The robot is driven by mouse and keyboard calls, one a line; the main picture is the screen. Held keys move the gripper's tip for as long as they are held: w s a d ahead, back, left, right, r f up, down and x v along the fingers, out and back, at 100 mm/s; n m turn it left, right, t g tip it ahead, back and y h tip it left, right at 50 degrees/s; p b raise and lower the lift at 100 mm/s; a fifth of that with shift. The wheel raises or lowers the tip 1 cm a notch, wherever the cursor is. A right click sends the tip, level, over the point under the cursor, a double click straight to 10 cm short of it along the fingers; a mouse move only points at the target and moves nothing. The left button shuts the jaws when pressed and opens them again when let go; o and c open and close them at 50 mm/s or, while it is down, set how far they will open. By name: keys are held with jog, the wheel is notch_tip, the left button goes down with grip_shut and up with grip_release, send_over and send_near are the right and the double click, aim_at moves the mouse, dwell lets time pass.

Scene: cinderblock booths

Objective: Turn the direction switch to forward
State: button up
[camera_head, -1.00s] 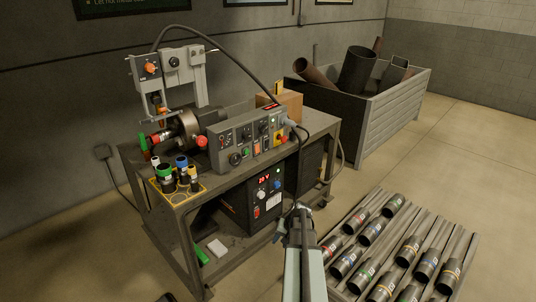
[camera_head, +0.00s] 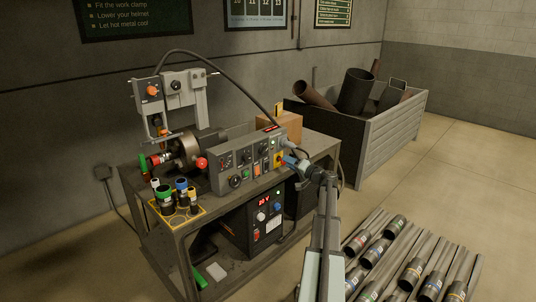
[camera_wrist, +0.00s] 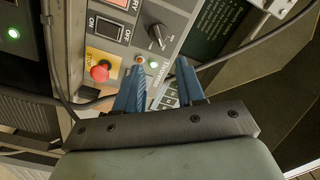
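The grey control panel (camera_head: 245,157) stands on the bench and carries several knobs and buttons. In the wrist view, a black rotary knob (camera_wrist: 156,38) with a pointer sits just beyond my fingertips. Its markings are too small and tilted to read, so I cannot tell whether it is the direction switch or how it is set. My gripper (camera_head: 288,161) is at the right end of the panel. In the wrist view, my gripper's two blue fingers (camera_wrist: 160,66) are apart with nothing held between them. They appear short of the knob, not around it.
A red emergency button (camera_wrist: 100,72) on yellow is left of my fingers, beside an ON/OFF rocker (camera_wrist: 105,29). A cable (camera_head: 228,73) arches over the bench. Coloured cylinders (camera_head: 164,196) stand at the bench's left. Pipes (camera_head: 411,272) lie on a rack at right.

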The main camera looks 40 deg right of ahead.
jog(key=n, duration=0.1)
send_near(264, 150)
jog(key=w, duration=0.7)
jog(key=shift+w+f, duration=0.25)
jog(key=shift+w, duration=0.1)
jog(key=shift+d, duration=0.1)
grip_shut()
dwell(0.3)
